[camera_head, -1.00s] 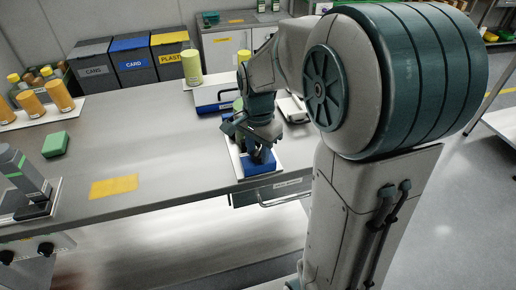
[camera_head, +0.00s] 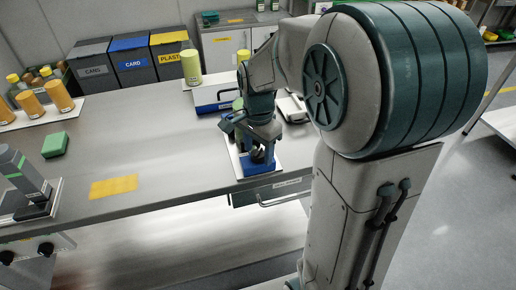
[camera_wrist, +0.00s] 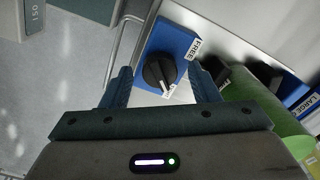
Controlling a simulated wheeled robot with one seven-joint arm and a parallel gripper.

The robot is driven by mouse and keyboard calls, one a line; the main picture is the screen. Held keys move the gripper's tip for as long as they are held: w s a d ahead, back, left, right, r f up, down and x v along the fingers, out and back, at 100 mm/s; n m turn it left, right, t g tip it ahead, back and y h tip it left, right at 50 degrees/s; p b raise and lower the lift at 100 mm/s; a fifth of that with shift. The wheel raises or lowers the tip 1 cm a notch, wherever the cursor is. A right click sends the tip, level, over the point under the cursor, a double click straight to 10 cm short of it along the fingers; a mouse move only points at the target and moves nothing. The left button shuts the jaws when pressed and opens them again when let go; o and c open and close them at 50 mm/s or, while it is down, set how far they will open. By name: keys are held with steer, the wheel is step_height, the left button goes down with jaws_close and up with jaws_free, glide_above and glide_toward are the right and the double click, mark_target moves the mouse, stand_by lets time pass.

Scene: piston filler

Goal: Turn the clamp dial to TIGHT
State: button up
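The clamp dial (camera_wrist: 160,70) is a round black knob on a blue block (camera_wrist: 175,40). Its white pointer mark points to the lower right in the wrist view, away from the FREE label (camera_wrist: 193,49) at the upper right. Another white label (camera_wrist: 180,93) lies below the dial, partly hidden, and I cannot read it. My gripper (camera_wrist: 160,74) is open, with one finger on each side of the dial and visible gaps between. In the head view my gripper (camera_head: 256,147) is over the blue block (camera_head: 262,167) near the bench's front edge.
A green cylinder (camera_wrist: 250,100) and dark parts stand close to the right finger in the wrist view. A drawer handle (camera_head: 285,198) sticks out below the bench edge. A yellow patch (camera_head: 113,187) and a green block (camera_head: 55,145) lie to the left; the bench between is clear.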

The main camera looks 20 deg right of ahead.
mark_target(258, 153)
steer(key=shift+a, duration=0.1)
step_height(258, 153, up, 14)
steer(key=p, duration=0.1)
stand_by(0.8)
steer(key=shift+f, duration=0.1)
steer(key=s+f+n+t+p, duration=0.2)
steer(key=s+f+n+p, duration=0.2)
steer(key=s+n, duration=0.8)
steer(key=shift+s+f+t, duration=0.4)
steer(key=shift+s+f, duration=0.1)
steer(key=shift+s, duration=0.4)
